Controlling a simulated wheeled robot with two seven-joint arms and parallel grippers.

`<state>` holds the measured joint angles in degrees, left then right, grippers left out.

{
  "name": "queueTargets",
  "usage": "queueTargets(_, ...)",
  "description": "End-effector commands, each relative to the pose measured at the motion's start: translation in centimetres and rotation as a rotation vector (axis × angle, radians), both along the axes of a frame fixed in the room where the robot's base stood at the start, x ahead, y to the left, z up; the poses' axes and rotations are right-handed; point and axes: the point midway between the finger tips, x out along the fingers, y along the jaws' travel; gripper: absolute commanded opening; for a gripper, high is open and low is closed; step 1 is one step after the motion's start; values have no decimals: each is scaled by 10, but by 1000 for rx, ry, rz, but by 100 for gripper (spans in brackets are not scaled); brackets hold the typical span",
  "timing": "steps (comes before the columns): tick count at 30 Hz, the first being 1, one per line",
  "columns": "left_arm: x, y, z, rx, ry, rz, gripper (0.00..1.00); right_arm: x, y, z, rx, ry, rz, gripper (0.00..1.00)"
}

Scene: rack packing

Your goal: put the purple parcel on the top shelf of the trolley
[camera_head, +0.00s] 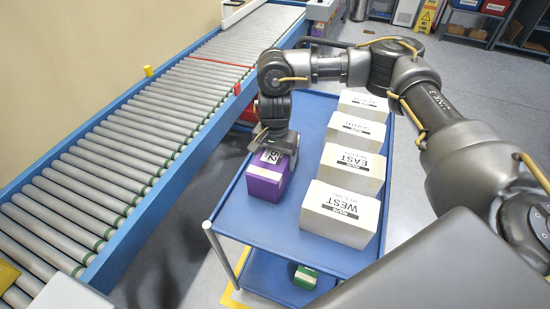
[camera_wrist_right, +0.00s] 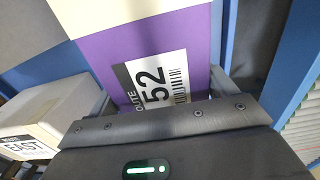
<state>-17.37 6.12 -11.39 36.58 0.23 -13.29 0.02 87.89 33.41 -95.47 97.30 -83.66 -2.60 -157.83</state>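The purple parcel (camera_head: 265,185) is at the left side of the blue top shelf (camera_head: 238,213) of the trolley, upright and apart from the white boxes. It looks low over the shelf or on it; I cannot tell its underside contact. My right gripper (camera_head: 272,150) is above it, pointing down. In the right wrist view the parcel (camera_wrist_right: 110,55) shows its label with "52", and my right gripper's fingers (camera_wrist_right: 160,95) flank it closely on both sides. My left gripper is not in view.
Several white boxes stand in a row on the shelf's right side, including WEST (camera_head: 341,213) and EAST (camera_head: 351,170). A green parcel (camera_head: 305,277) sits on the lower shelf (camera_head: 270,272). A roller conveyor (camera_head: 120,150) runs along the left. Bare shelf lies in front of the parcel.

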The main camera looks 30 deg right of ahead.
Motion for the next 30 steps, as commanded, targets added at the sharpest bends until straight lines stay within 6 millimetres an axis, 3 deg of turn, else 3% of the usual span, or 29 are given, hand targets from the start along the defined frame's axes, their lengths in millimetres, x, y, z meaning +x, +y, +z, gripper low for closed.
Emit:
queueTargets(1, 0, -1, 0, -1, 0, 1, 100, 0, 0, 0, 0, 0, 0, 91)
queueTargets(3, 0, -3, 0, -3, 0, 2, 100, 0, 0, 0, 0, 0, 0, 100)
queueTargets(14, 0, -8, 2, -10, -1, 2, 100, 1, 0, 11, 0, -4, 2, 100)
queueTargets(24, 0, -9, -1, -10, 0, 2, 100, 1, 0, 79, -2, -6, 1, 100)
queueTargets(30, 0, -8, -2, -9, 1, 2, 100, 1, 0, 110, -2, -3, 1, 100)
